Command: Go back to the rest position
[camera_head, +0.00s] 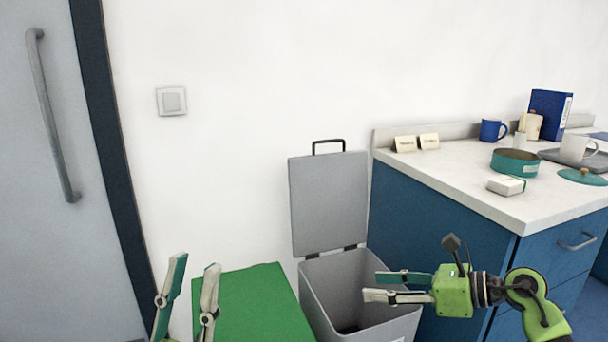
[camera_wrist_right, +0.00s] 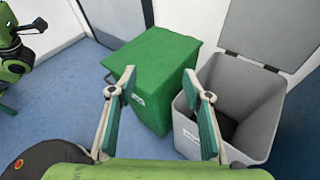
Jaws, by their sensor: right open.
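My left gripper (camera_head: 188,298) stands at the lower left in the head view, fingers pointing up and apart with nothing between them. My right gripper (camera_head: 384,287) reaches in from the right, in front of the grey bin (camera_head: 390,330). Its fingers are apart and empty; they also show in the right wrist view (camera_wrist_right: 160,95). The grey bin's lid (camera_head: 328,203) stands open against the wall. In the right wrist view the bin (camera_wrist_right: 258,108) is on the right, with a dark bottom inside.
A green bin (camera_head: 250,300) with a closed lid stands left of the grey bin. A blue cabinet (camera_head: 430,222) with a white counter (camera_head: 455,182) is at the right, holding a teal pot (camera_head: 515,163), a white box (camera_head: 506,185) and mugs. A grey door (camera_head: 38,250) is at the left.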

